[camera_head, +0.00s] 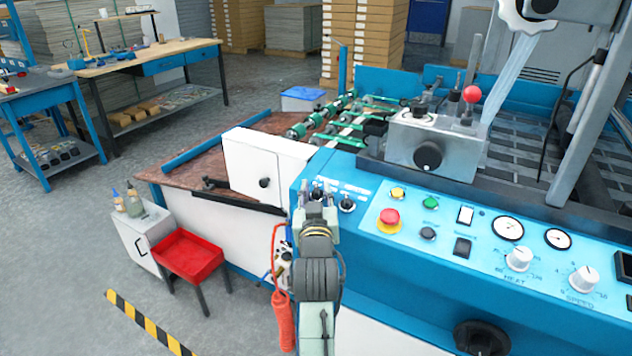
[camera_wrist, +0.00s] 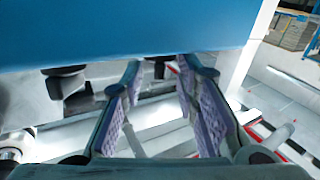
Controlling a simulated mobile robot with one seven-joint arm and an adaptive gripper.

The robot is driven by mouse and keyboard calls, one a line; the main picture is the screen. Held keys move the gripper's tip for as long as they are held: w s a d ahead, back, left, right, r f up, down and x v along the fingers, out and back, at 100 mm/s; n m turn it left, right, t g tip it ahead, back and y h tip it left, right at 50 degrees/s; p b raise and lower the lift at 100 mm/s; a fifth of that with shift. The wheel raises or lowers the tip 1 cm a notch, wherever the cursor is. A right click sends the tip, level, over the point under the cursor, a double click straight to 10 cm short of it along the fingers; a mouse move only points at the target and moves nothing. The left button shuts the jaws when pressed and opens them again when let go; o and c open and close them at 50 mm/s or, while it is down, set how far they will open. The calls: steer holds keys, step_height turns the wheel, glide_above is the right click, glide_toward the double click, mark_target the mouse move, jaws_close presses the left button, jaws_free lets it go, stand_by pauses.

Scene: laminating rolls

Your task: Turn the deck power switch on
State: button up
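The blue machine's control panel (camera_head: 369,217) fills the lower right of the head view. At its left end is a small light-blue plate with small dark switches, one of them a dark toggle (camera_head: 347,204); its lettering is too small to read, so I cannot tell which is the deck power switch. My gripper (camera_head: 316,194) is at this left end, left of that toggle, and partly hides the plate. In the wrist view my gripper (camera_wrist: 163,72) shows two purple-padded fingers, apart, below a blue surface (camera_wrist: 120,28). A small dark part lies between the fingertips; I cannot tell whether they touch it.
A red emergency button (camera_head: 389,217), a yellow button (camera_head: 398,193) and a green button (camera_head: 431,201) sit right of my gripper. A white box (camera_head: 265,167) stands to its left, with a red tray (camera_head: 187,255) lower left.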

steer(key=shift+w, duration=0.25)
steer(key=shift+s+r, duration=0.1)
steer(key=c, duration=0.5)
jaws_close()
steer(key=shift+d, duration=0.1)
